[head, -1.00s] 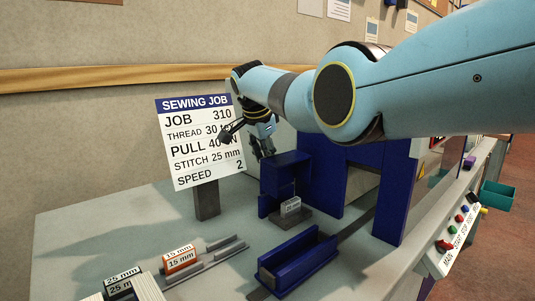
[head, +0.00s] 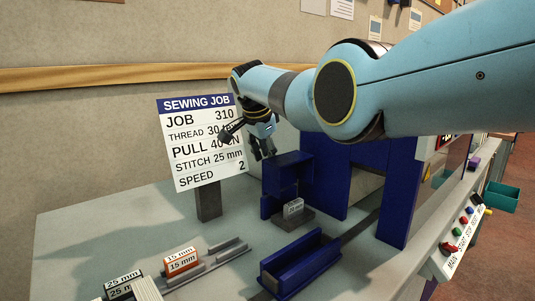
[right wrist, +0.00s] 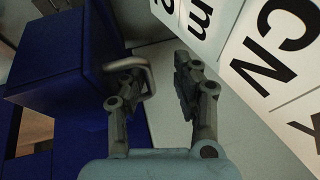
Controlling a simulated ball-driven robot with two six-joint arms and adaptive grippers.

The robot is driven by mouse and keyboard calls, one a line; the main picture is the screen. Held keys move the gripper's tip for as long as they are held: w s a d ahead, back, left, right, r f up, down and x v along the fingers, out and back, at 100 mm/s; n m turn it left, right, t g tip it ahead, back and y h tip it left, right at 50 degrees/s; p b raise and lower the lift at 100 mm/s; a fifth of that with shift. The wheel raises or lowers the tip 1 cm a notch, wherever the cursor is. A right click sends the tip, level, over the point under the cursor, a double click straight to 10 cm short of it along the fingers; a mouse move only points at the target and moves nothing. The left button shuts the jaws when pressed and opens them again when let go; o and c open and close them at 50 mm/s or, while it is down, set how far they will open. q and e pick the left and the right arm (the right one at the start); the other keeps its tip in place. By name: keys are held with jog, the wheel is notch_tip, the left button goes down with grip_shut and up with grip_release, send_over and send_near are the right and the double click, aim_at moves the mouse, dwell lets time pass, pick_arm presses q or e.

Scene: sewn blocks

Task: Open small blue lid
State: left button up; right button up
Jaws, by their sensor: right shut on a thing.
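The small blue lid (head: 291,160) is on the upper part of a small blue housing beside the sign in the head view. Its blue panel (right wrist: 65,60) fills the left of the right wrist view, with a bent metal handle (right wrist: 149,80) on its edge. My right gripper (head: 262,154) is at the lid's upper left. In the right wrist view the handle lies at the left finger of my right gripper (right wrist: 155,82), which is shut on it; the exact finger contact is hard to see. My left gripper is out of view.
The sewing job sign (head: 205,140) stands close behind my right gripper. A grey labelled block (head: 293,207) sits below the housing. A blue trough (head: 300,265) and an orange block (head: 181,262) stand nearer.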

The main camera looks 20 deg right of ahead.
jog(key=a+r, duration=0.2)
jog(key=r, duration=0.1)
jog(key=a+r+p, duration=0.1)
jog(key=a+r, duration=0.1)
jog(key=r, duration=0.2)
jog(key=w+a+r, duration=0.1)
jog(key=a+r, duration=0.1)
jog(key=r, duration=0.2)
jog(key=shift+r, duration=0.2)
jog(key=shift+f, duration=0.1)
jog(key=shift+d+f+p, duration=0.1)
jog(key=shift+d+p, duration=0.1)
jog(key=shift+p, duration=0.15)
dwell(0.4)
